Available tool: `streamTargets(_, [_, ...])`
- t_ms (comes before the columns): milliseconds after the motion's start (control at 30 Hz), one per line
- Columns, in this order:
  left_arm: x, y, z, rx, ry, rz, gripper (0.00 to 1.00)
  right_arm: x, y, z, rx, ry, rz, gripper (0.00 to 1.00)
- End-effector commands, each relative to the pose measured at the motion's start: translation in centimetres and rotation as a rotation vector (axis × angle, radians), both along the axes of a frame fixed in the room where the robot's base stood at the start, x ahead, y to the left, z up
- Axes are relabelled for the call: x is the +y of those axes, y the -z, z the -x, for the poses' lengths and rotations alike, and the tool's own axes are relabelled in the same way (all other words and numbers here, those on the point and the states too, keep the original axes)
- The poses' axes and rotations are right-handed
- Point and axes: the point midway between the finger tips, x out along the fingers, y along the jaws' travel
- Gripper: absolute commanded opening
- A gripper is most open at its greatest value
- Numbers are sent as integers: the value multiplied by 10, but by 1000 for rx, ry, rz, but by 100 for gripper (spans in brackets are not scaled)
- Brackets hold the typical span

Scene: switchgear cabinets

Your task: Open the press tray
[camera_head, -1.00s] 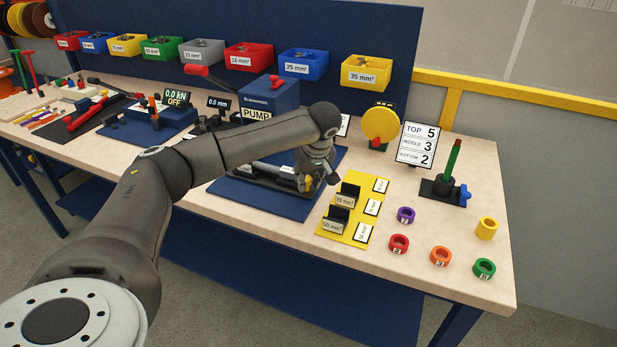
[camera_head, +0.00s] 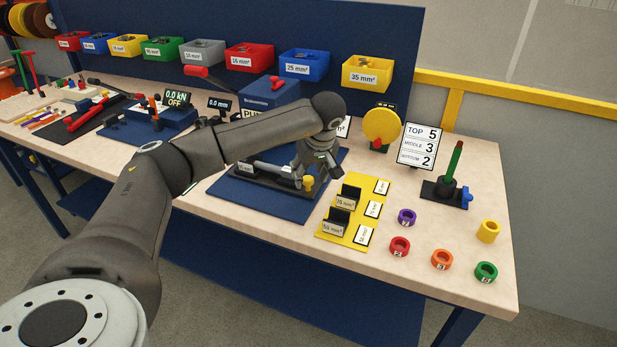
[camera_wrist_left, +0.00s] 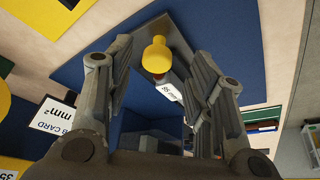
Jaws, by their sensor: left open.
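The press tray (camera_head: 262,176) is a long dark piece on a blue base plate (camera_head: 255,202) near the table's front edge. A yellow knob (camera_head: 309,184) stands at its right end. My left gripper (camera_head: 310,173) points down at that end, just behind the knob in the head view. In the left wrist view the gripper (camera_wrist_left: 155,78) is open, and the yellow knob (camera_wrist_left: 156,56) lies between the lines of its fingers. Whether the fingers touch the knob cannot be told. My arm hides part of the blue pump (camera_head: 268,95). My right gripper is not in view.
Right of the tray is a yellow board (camera_head: 342,232) with black card holders. Further right lie several coloured rings (camera_head: 400,245) and a stand with a green post (camera_head: 452,165). Coloured bins (camera_head: 303,65) line the back panel.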

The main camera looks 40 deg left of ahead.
Motion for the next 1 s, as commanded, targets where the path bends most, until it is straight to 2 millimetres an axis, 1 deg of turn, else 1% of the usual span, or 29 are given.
streamTargets(33, [-3, -12, 1, -6, 1, 0, 49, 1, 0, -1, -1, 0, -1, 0])
streamTargets(200, [-16, -47, 8, -6, 1, 0, 49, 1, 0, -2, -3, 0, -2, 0])
streamTargets(300, [-21, -63, 13, -4, 0, -1, 49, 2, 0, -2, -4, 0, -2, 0])
streamTargets(433, [-27, -79, 16, -3, -1, 0, 49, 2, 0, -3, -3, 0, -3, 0])
streamTargets(600, [-29, -86, 19, 0, -2, -1, 49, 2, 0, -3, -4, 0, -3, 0])
streamTargets(1000, [-30, -87, 19, -1, -2, 0, 49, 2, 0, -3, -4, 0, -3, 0])
